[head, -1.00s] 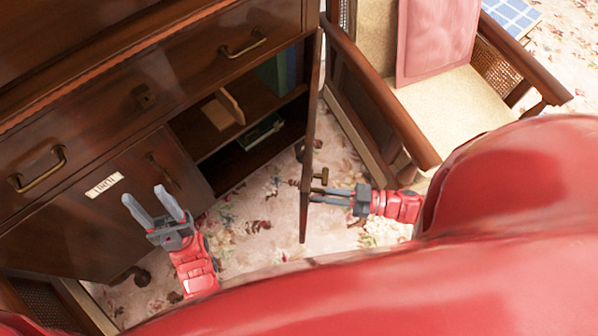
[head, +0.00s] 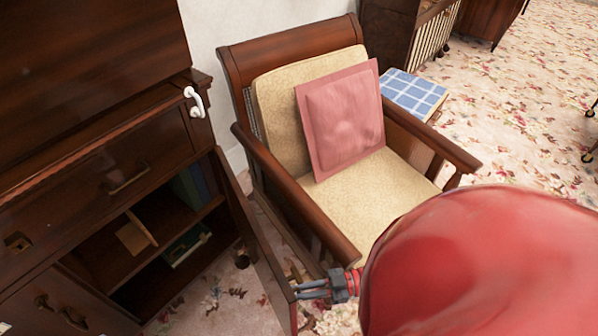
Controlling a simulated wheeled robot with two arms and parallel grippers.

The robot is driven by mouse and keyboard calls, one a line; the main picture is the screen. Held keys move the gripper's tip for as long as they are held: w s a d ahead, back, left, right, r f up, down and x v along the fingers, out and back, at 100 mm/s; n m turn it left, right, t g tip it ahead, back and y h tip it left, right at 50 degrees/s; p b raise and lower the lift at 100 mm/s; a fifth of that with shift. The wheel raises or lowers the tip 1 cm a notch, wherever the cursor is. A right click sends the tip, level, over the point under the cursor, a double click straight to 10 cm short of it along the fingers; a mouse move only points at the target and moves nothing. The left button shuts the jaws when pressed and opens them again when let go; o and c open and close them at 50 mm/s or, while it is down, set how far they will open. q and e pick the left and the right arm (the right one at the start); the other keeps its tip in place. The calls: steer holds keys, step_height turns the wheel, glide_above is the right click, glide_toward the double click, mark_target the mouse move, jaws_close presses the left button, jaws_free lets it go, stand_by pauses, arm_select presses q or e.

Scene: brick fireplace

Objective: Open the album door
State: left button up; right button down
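The dark wood cabinet (head: 130,185) stands at the left with its right-hand door (head: 258,245) swung open, seen nearly edge-on. The open compartment shows shelves behind it. My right gripper (head: 303,289) is at the lower outer edge of this open door, its fingertips close to or touching it; whether they are shut on anything is unclear. The left-hand door (head: 50,305) is shut and partly cut off at the bottom left; a sliver of its pale label (head: 4,327) shows, unreadable. My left gripper is out of view.
A wooden armchair (head: 330,215) with a pink cushion (head: 342,115) stands right of the open door, very close to it. A blue checked item (head: 412,94) lies behind the chair. A drawer (head: 125,170) is shut above the compartment.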

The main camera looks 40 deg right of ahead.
steer(key=c, duration=1.2)
jaws_free()
steer(key=shift+b+v, duration=3.6)
steer(key=shift+v, duration=5.15)
steer(key=shift+f, duration=0.1)
jaws_close()
